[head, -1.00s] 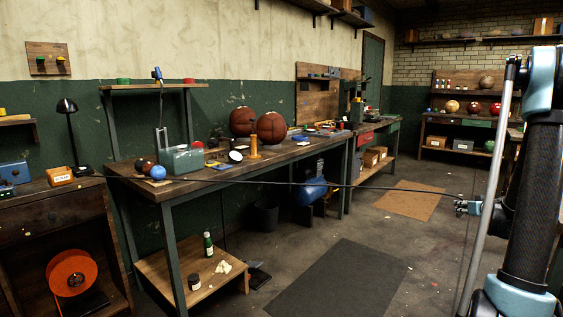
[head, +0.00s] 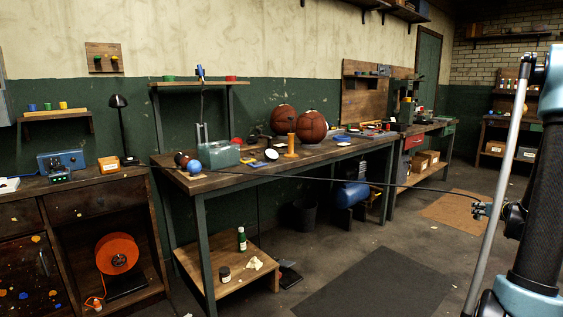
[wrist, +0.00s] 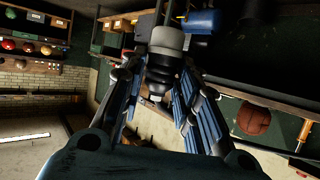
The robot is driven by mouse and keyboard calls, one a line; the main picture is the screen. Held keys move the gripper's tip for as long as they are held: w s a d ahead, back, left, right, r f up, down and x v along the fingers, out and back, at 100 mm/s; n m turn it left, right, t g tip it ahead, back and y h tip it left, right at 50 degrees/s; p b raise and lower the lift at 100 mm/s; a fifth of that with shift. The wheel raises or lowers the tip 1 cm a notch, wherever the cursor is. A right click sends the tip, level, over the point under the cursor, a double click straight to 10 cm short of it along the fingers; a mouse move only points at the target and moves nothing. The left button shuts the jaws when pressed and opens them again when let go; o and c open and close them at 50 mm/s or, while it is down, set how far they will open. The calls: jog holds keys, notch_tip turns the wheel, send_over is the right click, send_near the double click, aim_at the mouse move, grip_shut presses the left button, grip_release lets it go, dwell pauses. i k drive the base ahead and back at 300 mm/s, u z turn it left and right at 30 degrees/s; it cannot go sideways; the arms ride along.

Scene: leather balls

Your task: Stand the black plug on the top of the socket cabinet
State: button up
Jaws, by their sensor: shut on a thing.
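My gripper (head: 482,210) is at the right of the head view, small and partly hidden by my own arm. In the wrist view its blue fingers (wrist: 160,88) are shut on a dark thing with a pale grey collar, which I take to be the black plug (wrist: 159,76). A thin black cable (head: 330,181) runs from the gripper across the room towards the left bench. A dark wooden cabinet (head: 85,190) at the left, with a drawer and an open bay, may be the socket cabinet; its top carries a blue box (head: 62,160). The plug is far from it.
An orange reel (head: 117,254) sits in the cabinet's bay. A small orange box (head: 109,164) and a black lamp (head: 122,130) stand on top. The workbench (head: 270,178) holds a green box (head: 212,154) and two brown balls (head: 311,127).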

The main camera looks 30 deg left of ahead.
aim_at(29, 185)
jog(key=u, duration=2.85)
jog(key=i, duration=1.65)
